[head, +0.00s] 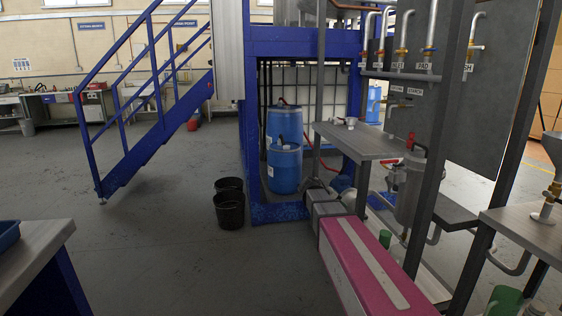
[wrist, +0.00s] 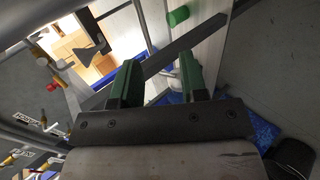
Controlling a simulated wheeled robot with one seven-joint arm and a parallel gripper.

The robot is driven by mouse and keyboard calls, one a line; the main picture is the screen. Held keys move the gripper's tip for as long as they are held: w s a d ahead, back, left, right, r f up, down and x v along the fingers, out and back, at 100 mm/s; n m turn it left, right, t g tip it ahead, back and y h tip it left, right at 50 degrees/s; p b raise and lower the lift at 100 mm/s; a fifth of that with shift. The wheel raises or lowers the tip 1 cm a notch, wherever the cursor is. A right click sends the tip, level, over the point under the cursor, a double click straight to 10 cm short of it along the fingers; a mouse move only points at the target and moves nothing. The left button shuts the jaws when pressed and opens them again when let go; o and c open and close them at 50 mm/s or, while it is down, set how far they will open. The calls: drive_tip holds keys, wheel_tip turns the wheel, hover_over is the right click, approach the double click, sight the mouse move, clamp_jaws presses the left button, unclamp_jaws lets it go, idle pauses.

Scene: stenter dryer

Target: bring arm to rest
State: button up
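My gripper (wrist: 158,78) shows in the wrist view with its two green fingers wide apart and nothing held between them. A grey metal bar (wrist: 180,42) crosses the view behind the fingertips; I cannot tell how far away it is. The arm and gripper cannot be made out in the head view. The wrist view is tilted, with pipes and yellow-handled valves at its left and a green cylinder (wrist: 178,16) near the top.
Blue stairs (head: 140,100) stand at the left. Two black buckets (head: 229,208) and blue drums (head: 284,170) are in the middle. A pink box (head: 365,265) lies low beside a metal rack (head: 432,150) with pipes at right. A table corner (head: 35,245) is near left. The left-centre floor is clear.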

drive_tip(key=s+a+f+m+g+y, duration=0.1)
drive_tip(key=s+a+f+y, duration=0.1)
drive_tip(key=s+f+y, duration=0.3)
drive_tip(key=s+a+f+m+g+y, duration=0.1)
drive_tip(key=s+a+f+y, duration=0.2)
drive_tip(key=s+f, duration=0.8)
drive_tip(key=s+y, duration=0.2)
drive_tip(key=s, duration=0.3)
drive_tip(key=shift+s, duration=0.3)
